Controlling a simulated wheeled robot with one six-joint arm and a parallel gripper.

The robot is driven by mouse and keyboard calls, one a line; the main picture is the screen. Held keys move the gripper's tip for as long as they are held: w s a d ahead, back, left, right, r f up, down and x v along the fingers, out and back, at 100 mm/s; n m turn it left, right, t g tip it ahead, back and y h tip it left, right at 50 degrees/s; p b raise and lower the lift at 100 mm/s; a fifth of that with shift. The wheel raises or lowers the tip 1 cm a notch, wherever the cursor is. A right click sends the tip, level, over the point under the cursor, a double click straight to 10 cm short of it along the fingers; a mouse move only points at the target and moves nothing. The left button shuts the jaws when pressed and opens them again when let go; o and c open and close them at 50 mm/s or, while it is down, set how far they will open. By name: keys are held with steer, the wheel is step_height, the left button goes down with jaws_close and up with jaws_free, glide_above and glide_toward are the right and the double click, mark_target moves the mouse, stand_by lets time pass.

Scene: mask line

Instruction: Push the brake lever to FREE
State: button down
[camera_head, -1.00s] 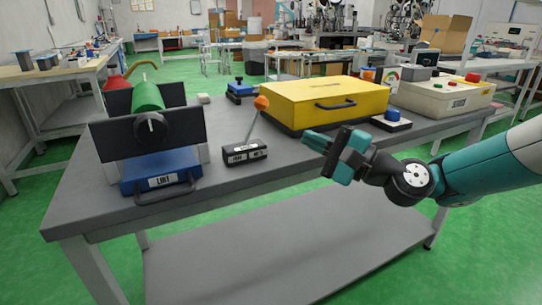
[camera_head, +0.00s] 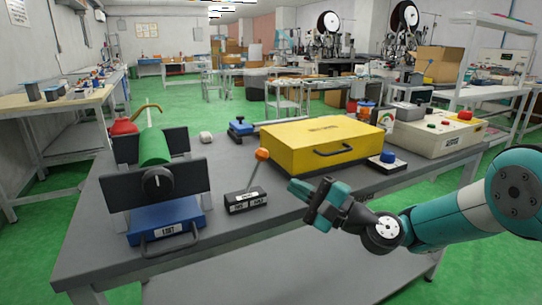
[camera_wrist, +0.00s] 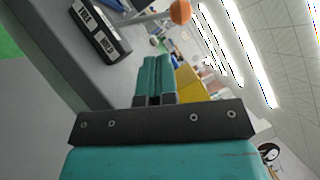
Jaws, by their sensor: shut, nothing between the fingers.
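The brake lever is a thin grey rod with an orange knob (camera_head: 262,155) on a small black base (camera_head: 246,201) with white labels, near the table's front edge. In the head view the rod leans to the right. In the wrist view the knob (camera_wrist: 181,12) is at the top and the base (camera_wrist: 97,32) at the upper left, its labels seeming to read FREE and HOLD. My gripper (camera_head: 298,190) is shut and empty, to the right of the lever and apart from it. The shut fingers (camera_wrist: 156,75) show in the wrist view.
A yellow case (camera_head: 320,143) stands behind my gripper. A blue drawer unit with a green roll (camera_head: 155,147) and a black dial panel stands left of the lever. The grey tabletop between lever and gripper looks clear.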

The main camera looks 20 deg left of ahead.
mark_target(255, 171)
steer(key=x, duration=0.7)
steer(key=shift+a, duration=0.1)
steer(key=shift+s+a+r+n+h+p, duration=0.2)
steer(key=shift+s+r+n+h+p, duration=0.15)
steer(key=shift+n+p, duration=0.35)
steer(key=shift+s+a+r+n+g+h+p, duration=0.25)
steer(key=shift+r+n+h+p, duration=0.15)
steer(key=shift+n, duration=0.25)
steer(key=shift+s+a+r+n+g+h+p, duration=0.2)
steer(key=shift+s+r+n+g+h+p, duration=0.1)
steer(key=shift+n+p, duration=0.25)
steer(key=shift+s+a+r+n+h+p, duration=0.2)
steer(key=shift+s+a+n+h+p, duration=0.2)
steer(key=shift+n, duration=0.4)
steer(key=n+h, duration=0.1)
steer(key=s+a+n+h+p, duration=0.1)
steer(key=shift+s+a+n, duration=0.2)
steer(key=shift+s+n, duration=0.1)
steer(key=shift+s+a+f, duration=0.15)
steer(key=shift+s+a, duration=0.05)
steer(key=shift+s, duration=0.05)
